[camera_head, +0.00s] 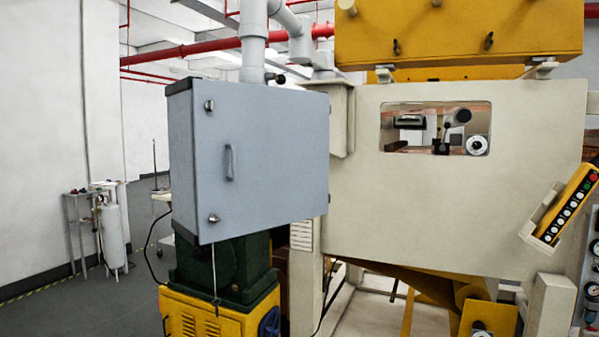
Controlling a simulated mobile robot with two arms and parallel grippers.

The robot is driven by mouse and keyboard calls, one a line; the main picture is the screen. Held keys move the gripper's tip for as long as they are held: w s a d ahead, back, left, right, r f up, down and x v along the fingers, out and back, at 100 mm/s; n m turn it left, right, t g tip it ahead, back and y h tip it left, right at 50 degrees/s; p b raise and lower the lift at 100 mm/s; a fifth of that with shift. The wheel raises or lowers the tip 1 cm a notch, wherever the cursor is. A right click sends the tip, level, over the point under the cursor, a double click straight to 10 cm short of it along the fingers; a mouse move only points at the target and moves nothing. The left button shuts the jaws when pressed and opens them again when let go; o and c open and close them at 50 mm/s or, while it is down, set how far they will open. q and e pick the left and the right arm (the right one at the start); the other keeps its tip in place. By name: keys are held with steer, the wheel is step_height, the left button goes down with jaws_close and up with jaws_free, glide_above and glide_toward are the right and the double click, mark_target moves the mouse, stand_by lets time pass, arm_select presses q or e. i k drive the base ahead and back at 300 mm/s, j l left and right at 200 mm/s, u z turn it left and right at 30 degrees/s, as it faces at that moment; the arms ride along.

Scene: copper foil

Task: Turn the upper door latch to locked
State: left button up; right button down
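A blue-grey cabinet with a shut-looking door (265,150) hangs left of the middle. The upper door latch (209,105) is a small metal latch near the door's top left corner. A lower latch (214,218) sits near the bottom left corner. A grey handle (229,162) stands upright between them. The latches are too small to tell whether each is locked. Neither of my grippers is in view.
A yellow control box with buttons (566,204) juts out at the right. A large cream machine panel (430,215) with a window stands right of the cabinet. A green and yellow machine (215,310) is below it. Floor at the left (60,312) is clear.

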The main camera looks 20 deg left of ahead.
mark_target(208, 106)
steer(key=i+u, duration=0.1)
steer(key=u, duration=0.4)
steer(key=l+u, duration=0.15)
steer(key=u, duration=0.3)
steer(key=i+l+u, duration=0.15)
steer(key=u, duration=0.35)
